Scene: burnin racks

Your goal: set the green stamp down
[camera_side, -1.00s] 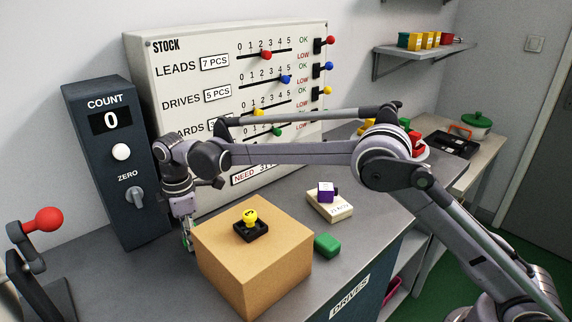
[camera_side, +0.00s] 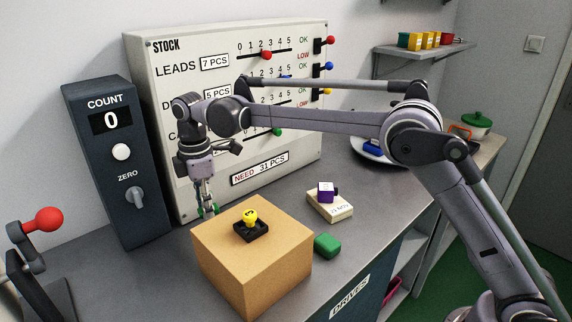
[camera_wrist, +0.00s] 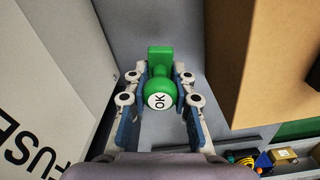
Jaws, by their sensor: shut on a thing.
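The green stamp (camera_wrist: 160,83) is between the fingers of my gripper (camera_wrist: 160,92) in the wrist view, its round white end marked OK facing the camera. My gripper is shut on it. In the side view my gripper (camera_side: 207,209) points down behind the left back corner of the cardboard box, in front of the stock board.
The dark count box (camera_side: 112,170) stands left. The bench is clear before the stock board.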

